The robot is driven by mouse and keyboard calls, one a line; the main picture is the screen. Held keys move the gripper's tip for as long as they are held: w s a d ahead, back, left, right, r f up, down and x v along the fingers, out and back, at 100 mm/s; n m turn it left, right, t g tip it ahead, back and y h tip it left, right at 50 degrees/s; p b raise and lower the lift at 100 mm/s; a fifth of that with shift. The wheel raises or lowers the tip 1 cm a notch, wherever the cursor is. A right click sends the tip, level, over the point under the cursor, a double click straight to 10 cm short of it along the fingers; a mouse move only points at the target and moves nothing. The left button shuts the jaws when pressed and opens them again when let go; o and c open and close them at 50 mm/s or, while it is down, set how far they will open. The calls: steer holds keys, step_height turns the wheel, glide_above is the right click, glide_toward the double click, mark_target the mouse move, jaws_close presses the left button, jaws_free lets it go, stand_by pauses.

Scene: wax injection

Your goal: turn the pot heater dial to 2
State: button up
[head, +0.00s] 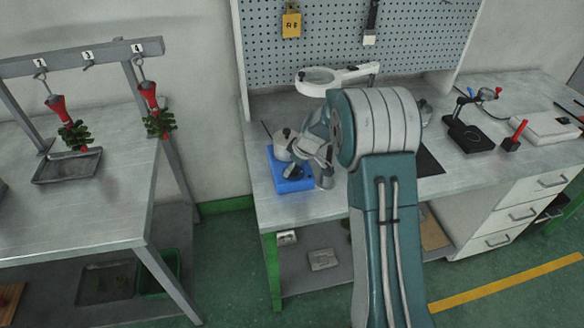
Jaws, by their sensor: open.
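The pot heater is a blue box (280,178) near the left end of the workbench. A metal pot (281,143) with a dark knob on top sits on it. My gripper (306,172) is open at the right front of the heater, pointing down. It overlaps the heater's right side in the picture, and I cannot tell whether it touches it. The dial is not clearly visible; its setting cannot be read.
A white ring magnifier (318,80) stands behind the heater. A black stand (468,132) and a small red-handled tool (515,138) are on the bench to the right.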

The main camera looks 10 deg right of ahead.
steer(key=shift+w+f, duration=0.1)
steer(key=shift+f, duration=0.15)
steer(key=shift+d, duration=0.35)
steer(key=shift+a, duration=0.15)
jaws_close()
